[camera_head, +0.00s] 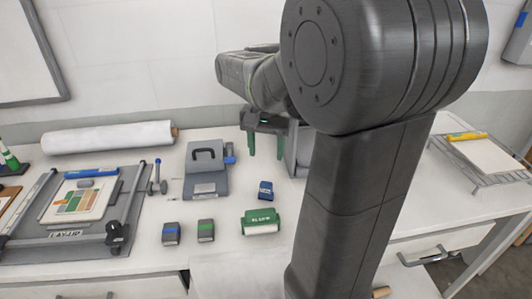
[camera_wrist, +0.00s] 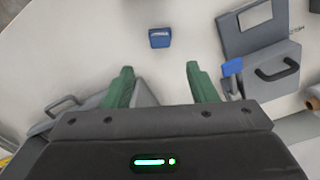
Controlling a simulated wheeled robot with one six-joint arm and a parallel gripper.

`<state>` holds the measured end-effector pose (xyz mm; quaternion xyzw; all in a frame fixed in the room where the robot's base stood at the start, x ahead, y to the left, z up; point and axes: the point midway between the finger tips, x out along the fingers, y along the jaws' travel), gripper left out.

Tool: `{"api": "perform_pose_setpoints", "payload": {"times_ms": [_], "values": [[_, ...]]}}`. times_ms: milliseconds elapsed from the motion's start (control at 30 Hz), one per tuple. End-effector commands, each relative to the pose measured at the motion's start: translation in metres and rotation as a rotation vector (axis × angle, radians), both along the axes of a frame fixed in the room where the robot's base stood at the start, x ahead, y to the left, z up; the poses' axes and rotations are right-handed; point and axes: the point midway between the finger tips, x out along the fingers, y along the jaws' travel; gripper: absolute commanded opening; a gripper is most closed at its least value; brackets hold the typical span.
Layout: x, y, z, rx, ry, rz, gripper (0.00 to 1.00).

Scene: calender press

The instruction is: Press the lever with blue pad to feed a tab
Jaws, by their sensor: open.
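A grey device (camera_head: 206,185) with a black handle on its top stands at the back middle of the table; it also shows at the right of the wrist view (camera_wrist: 258,70). A lever with a blue pad (camera_head: 230,159) sticks out at its right side. In the wrist view the blue pad (camera_wrist: 232,67) lies just right of my right finger, apart from it as far as I can tell. My gripper (camera_head: 265,147) hangs over the table to the right of the pad. Its green fingers (camera_wrist: 160,72) are spread with nothing between them. No loose tab can be made out.
A small blue block (camera_head: 265,189), a green box (camera_head: 260,222) and two dark blocks (camera_head: 171,233) (camera_head: 205,231) stand in front. A board with a frame (camera_head: 85,215) is at left, a white roll (camera_head: 105,138) behind. A wire rack (camera_head: 490,172) is at right.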

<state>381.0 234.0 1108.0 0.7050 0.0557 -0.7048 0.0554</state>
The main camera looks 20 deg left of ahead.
Motion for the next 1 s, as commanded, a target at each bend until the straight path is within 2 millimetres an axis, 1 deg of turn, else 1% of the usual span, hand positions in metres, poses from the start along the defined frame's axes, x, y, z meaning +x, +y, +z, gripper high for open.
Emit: {"api": "perform_pose_setpoints", "payload": {"times_ms": [100,133,200,267,300,367,400,1000], "values": [[0.0,0.0,-0.0002,0.0,0.0,0.0,0.52],[0.0,0.0,-0.0003,0.0,0.0,0.0,0.48],[0.0001,0.0,-0.0004,0.0,0.0,0.0,0.35],[0.0001,0.0,-0.0004,0.0,0.0,0.0,0.23],[0.0001,0.0,-0.0004,0.0,0.0,0.0,0.15],[0.0001,0.0,-0.0005,0.0,0.0,0.0,0.03],[0.0001,0.0,-0.0005,0.0,0.0,0.0,0.0],[0.0001,0.0001,-0.0006,0.0,0.0,0.0,0.0]]}}
